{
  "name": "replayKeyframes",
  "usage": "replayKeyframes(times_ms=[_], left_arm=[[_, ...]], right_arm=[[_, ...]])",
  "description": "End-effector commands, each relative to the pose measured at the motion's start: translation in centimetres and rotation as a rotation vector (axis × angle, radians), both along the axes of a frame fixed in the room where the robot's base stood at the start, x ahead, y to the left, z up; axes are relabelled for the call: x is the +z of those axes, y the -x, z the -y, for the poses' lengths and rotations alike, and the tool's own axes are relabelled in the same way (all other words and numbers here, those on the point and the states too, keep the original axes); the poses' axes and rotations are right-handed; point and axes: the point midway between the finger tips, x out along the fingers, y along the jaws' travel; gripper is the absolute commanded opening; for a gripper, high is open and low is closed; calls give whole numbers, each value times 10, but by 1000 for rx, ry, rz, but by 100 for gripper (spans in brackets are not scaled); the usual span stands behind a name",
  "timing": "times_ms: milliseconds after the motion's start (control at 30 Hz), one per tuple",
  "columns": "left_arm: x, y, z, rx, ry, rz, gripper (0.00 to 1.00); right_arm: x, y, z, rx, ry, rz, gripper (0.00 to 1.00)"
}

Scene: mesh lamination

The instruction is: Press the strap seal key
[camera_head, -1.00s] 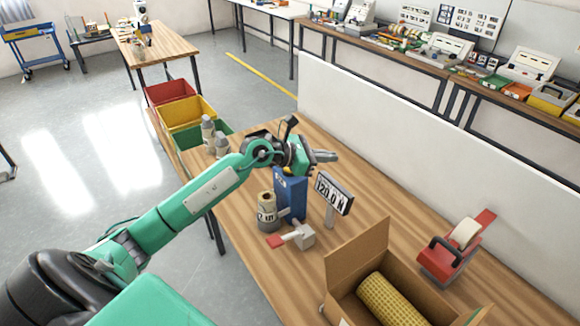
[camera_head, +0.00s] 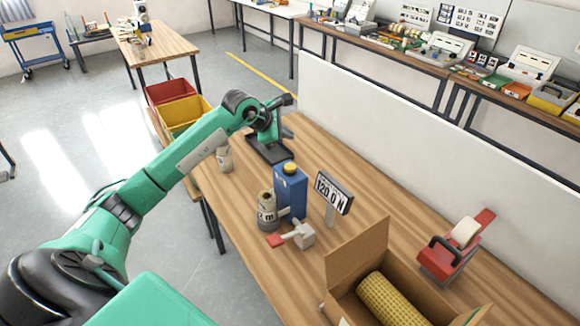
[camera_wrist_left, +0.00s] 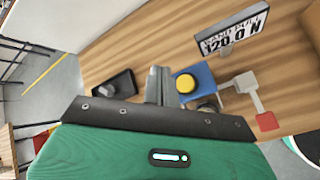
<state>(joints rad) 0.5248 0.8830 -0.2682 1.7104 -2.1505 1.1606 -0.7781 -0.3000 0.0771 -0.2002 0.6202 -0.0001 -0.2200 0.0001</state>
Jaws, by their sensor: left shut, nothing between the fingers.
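A blue box (camera_head: 290,190) with a round yellow key (camera_head: 291,168) on top stands upright on the wooden table. My left gripper (camera_head: 287,131) is shut and empty, behind the box and above the table, apart from the key. In the left wrist view, the shut fingers (camera_wrist_left: 157,85) appear just left of the yellow key (camera_wrist_left: 186,83). A sign reading 120.0 N (camera_head: 333,192) stands right of the box. My right gripper is not in view.
A grey roll (camera_head: 266,211) and a red-handled grey piece (camera_head: 297,235) stand in front of the box. A black device (camera_head: 268,154) lies behind it. An open carton (camera_head: 357,255) with a yellow mesh roll and a red tape dispenser (camera_head: 447,258) are at right.

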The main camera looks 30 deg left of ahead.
Motion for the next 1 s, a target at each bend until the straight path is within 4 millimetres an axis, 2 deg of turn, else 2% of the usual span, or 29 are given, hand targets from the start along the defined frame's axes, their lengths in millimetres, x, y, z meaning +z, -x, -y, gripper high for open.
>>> replayKeyframes(times_ms=[267, 533, 633, 800, 1000], left_arm=[[-24, 0, 0, 0, 2, -2, 0], [-63, 0, 0, 1, 3, -2, 0], [-78, 0, 0, 0, 0, 0, 0], [-87, 0, 0, -1, 1, 1, 0], [-87, 0, 0, -1, 1, 1, 0]], right_arm=[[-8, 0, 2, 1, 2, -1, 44], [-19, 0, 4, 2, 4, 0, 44], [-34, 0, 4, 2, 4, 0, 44], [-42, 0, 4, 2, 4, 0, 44], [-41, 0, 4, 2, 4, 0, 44]])
